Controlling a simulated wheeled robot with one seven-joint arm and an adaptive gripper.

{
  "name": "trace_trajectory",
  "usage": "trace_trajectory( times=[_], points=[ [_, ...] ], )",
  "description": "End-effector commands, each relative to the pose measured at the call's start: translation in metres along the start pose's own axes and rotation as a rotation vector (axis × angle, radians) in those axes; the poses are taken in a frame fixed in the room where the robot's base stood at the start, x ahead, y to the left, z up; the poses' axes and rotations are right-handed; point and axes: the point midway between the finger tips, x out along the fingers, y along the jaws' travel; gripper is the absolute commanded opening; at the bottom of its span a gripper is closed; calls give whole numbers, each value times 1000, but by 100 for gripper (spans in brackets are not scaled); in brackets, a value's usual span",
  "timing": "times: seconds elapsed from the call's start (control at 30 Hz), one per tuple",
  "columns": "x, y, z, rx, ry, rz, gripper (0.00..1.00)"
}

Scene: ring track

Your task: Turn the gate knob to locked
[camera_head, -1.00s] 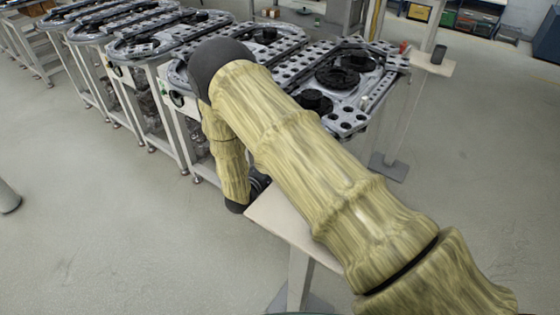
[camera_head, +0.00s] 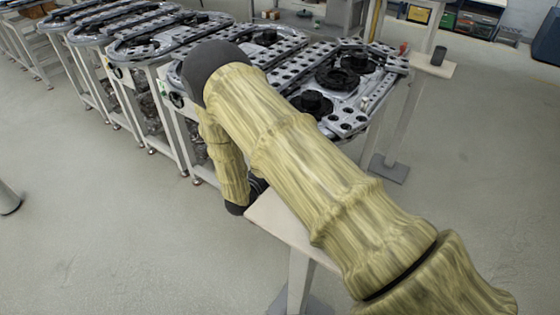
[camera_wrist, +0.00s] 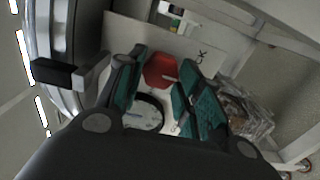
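A red, many-sided knob (camera_wrist: 160,71) shows in the wrist view, on a pale panel (camera_wrist: 130,31) with the partly hidden letters "CK" to its right. The two teal fingers of my gripper (camera_wrist: 163,57) stand apart, one on each side of the knob. The gripper looks open; whether either finger touches the knob I cannot tell. A pale round dial (camera_wrist: 146,112) with a dark rim lies below the knob, between the fingers.
A row of metal machine frames with oval tracks (camera_head: 150,36) stands at the back left. The nearest track table (camera_head: 345,85) is beyond my arm. A pale small table (camera_head: 285,222) stands below my arm. A dark and silver block (camera_wrist: 70,75) is left of my gripper. Open floor lies at both sides.

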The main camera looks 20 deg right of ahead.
Motion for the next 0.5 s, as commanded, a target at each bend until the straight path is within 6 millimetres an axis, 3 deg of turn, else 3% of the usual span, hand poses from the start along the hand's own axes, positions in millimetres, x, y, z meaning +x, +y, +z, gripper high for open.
trace_trajectory(
  times=[0.03,0.1,0.5],
  points=[
    [-1,-2,0,-2,1,-3,46],
    [-1,-2,0,-1,1,-2,56],
    [-4,0,0,1,1,-1,56]
  ],
)
